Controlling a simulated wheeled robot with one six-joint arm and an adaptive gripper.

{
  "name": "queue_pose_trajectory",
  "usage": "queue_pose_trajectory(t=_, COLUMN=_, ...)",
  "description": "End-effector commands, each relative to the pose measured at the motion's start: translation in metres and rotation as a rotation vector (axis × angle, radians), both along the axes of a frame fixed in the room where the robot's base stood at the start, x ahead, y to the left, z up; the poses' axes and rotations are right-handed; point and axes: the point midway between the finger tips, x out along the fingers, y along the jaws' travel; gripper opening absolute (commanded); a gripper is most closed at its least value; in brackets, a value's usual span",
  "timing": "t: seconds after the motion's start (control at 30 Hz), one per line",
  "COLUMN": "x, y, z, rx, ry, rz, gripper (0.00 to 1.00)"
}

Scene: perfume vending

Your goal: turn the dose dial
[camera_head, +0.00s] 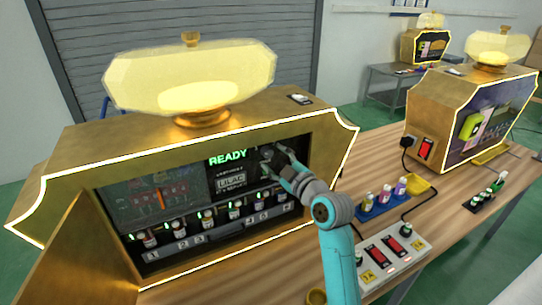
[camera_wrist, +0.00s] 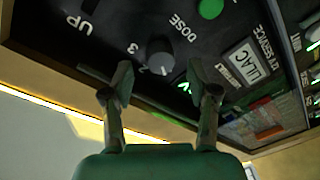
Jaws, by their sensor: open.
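The dose dial (camera_wrist: 160,57) is a dark round knob on a black panel marked "DOSE" with numbers around it, seen upside down in the wrist view. My gripper (camera_wrist: 160,76) has its two fingers spread, with the dial just beyond and between the fingertips. I cannot tell whether either finger touches it. In the head view my gripper (camera_head: 279,158) reaches into the right part of the gold perfume machine (camera_head: 265,113) and hides the dial. A green "READY" display (camera_head: 227,158) is lit left of the gripper.
A green round button (camera_wrist: 210,8) sits near the dial. Several small bottles stand in a row inside the machine. Its open door (camera_head: 85,262) is at the front left. A white switch box (camera_head: 392,262) and a blue bottle tray (camera_head: 382,208) lie right of my arm.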

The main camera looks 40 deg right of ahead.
Motion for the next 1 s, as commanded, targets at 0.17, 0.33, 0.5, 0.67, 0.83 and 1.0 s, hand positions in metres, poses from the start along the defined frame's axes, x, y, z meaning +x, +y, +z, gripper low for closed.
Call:
queue_pose_trajectory(t=0.17, x=0.018, y=-0.003, z=0.000, rx=0.001, ry=0.000, rz=0.000, gripper=0.59)
queue_pose_trajectory(t=0.33, x=0.024, y=-0.004, z=0.000, rx=0.001, ry=-0.001, rz=-0.001, gripper=0.59)
queue_pose_trajectory(t=0.5, x=0.024, y=-0.004, z=0.000, rx=0.001, ry=0.000, rz=0.000, gripper=0.59)
queue_pose_trajectory(t=0.67, x=0.024, y=-0.004, z=0.000, rx=0.001, ry=0.000, rz=0.000, gripper=0.34)
queue_pose_trajectory(t=0.83, x=0.024, y=-0.004, z=0.000, rx=0.001, ry=0.000, rz=0.000, gripper=0.00)
queue_pose_trajectory(t=1.0, x=0.024, y=-0.004, z=0.000, rx=0.008, ry=-0.002, rz=-0.001, gripper=0.00)
